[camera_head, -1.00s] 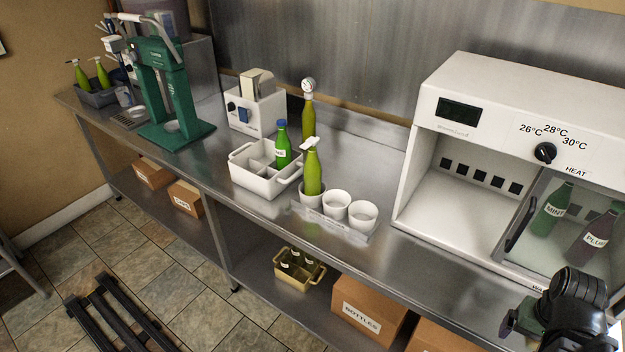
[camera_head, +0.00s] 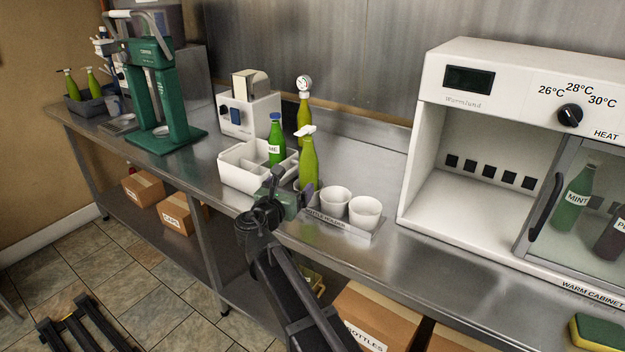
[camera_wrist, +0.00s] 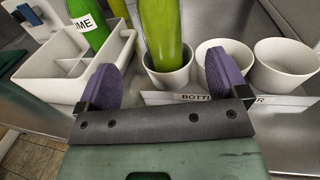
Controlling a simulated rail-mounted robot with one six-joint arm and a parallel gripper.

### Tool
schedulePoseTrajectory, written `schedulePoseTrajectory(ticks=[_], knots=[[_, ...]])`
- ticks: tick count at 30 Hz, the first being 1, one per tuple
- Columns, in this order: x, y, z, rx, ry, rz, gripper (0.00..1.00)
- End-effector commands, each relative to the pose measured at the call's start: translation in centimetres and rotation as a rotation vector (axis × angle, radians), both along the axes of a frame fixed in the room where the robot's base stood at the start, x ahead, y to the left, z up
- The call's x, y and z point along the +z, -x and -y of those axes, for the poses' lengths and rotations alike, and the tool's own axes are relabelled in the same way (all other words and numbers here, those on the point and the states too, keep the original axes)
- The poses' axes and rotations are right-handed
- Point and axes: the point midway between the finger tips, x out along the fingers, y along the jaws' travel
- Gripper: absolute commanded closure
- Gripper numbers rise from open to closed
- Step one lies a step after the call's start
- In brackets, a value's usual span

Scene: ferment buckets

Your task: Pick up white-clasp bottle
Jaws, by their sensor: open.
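The white-clasp bottle (camera_head: 309,162) is olive green with a white clasp on top. In the head view my gripper (camera_head: 290,200) is at the counter's front edge, hiding the cup.
A white divided caddy (camera_head: 235,170) holding a blue-capped green bottle (camera_head: 276,142) stands just left. Two empty cups (camera_head: 336,200) sit to the right. A gauge-topped bottle (camera_head: 304,115) stands behind. The warm cabinet (camera_head: 465,140) is farther right. Counter between is clear.

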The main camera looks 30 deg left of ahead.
Motion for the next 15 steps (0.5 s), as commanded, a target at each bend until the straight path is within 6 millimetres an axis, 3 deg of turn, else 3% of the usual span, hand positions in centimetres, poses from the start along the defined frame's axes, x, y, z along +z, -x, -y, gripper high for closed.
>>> schedulePoseTrajectory(ticks=[6,12,15], knots=[[0.0,-4.3,-0.8,-0.005,-0.003,-0.002,0.08],[0.0,-5.2,-0.8,-0.004,-0.004,-0.003,0.08],[0.1,-6.6,-1.0,-0.006,-0.004,-0.003,0.08]])
